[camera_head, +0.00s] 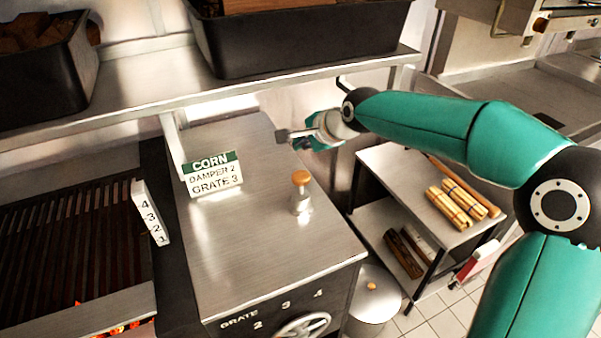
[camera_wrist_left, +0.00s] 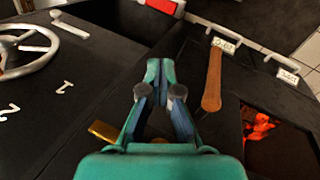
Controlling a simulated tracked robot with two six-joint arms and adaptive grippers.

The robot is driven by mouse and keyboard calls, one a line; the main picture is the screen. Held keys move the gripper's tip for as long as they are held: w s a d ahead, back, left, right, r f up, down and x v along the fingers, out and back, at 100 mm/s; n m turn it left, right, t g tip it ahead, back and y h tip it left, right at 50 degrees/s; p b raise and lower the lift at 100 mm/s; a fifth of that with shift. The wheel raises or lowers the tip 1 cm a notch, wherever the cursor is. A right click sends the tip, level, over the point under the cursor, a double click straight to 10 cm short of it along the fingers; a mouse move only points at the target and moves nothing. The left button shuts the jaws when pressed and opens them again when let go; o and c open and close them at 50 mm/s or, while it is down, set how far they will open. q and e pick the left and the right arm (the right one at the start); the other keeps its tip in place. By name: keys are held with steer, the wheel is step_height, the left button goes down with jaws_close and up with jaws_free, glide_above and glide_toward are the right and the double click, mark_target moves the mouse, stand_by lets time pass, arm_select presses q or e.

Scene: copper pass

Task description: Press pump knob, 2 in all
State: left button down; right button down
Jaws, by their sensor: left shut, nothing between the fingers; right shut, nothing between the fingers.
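The pump knob (camera_head: 301,178) is a round orange-brown cap on a short shiny metal post. It stands upright on the steel counter (camera_head: 250,275). My right gripper (camera_head: 283,136) is shut and empty, above the counter and behind the knob in the head view, apart from it. My left gripper (camera_wrist_left: 160,68) is shut and empty in the left wrist view, in front of a dark panel. It is not in the head view, and the knob is not seen in the left wrist view.
A sign reading CORN, DAMPER 2, GRATE 3 (camera_head: 213,175) stands left of the knob. A grill (camera_head: 70,240) lies further left. A handwheel (camera_head: 303,326) sits on the front panel. A shelf (camera_head: 150,92) with black bins runs behind. A wooden handle (camera_wrist_left: 213,80) hangs near my left gripper.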

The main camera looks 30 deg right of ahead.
mark_target(302, 176)
step_height(302, 176, up, 3)
steer(key=m+p, duration=0.3)
steer(key=m, duration=0.4)
steer(key=shift+s, duration=0.1)
steer(key=shift+f, duration=0.15)
step_height(302, 176, down, 9)
steer(key=b, duration=0.7)
steer(key=shift+r, duration=0.2)
stand_by(0.9)
steer(key=shift+f+b, duration=0.4)
steer(key=shift+b, duration=0.05)
